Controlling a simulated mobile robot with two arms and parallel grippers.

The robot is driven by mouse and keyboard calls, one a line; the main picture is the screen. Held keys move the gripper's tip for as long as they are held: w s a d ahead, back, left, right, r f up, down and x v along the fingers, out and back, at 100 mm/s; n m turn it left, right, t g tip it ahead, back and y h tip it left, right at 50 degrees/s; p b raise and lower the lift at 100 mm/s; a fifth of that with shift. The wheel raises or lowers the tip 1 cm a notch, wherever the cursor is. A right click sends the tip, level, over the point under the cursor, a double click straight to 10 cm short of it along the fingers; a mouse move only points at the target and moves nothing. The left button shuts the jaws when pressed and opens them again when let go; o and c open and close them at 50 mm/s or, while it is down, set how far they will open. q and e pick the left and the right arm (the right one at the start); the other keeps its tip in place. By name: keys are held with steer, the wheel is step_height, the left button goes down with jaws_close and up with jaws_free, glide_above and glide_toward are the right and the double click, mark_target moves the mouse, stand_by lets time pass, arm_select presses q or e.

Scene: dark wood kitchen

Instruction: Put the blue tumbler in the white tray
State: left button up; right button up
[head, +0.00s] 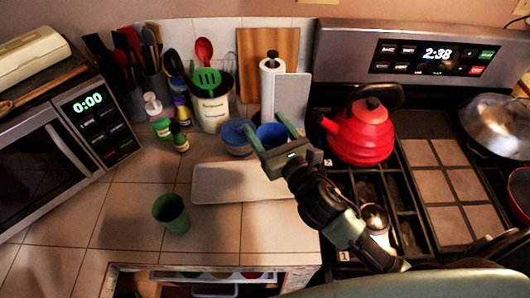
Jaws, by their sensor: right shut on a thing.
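The blue tumbler (271,133) is between the fingers of my right gripper (265,124), near the back of the counter. The gripper is shut on it, and its body hides the tumbler's lower part. The white tray (225,186) is a long, shallow, pale tray lying flat on the tiled counter, in front of the gripper. The part of the tray seen is empty. I cannot tell whether the tumbler touches the counter. My left gripper is not in view.
Blue bowls (235,138) stand just left of the tumbler. A green cup (172,213) stands at the front left of the tray. Bottles (160,122) and a utensil crock (212,111) are behind. A red kettle (362,132) sits on the stove at right. The counter's left-front is clear.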

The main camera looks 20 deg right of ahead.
mark_target(267, 142)
step_height(267, 142, down, 4)
steer(key=shift+w+f, duration=0.1)
steer(key=shift+f+b, duration=0.35)
steer(key=shift+f, duration=0.2)
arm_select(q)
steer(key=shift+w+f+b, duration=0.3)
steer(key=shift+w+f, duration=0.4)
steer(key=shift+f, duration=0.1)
arm_select(e)
step_height(267, 142, down, 4)
steer(key=shift+r, duration=0.2)
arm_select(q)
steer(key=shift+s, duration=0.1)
arm_select(e)
steer(key=shift+f, duration=0.2)
steer(key=o, duration=1.8)
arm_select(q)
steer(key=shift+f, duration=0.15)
arm_select(e)
steer(key=shift+r, duration=0.1)
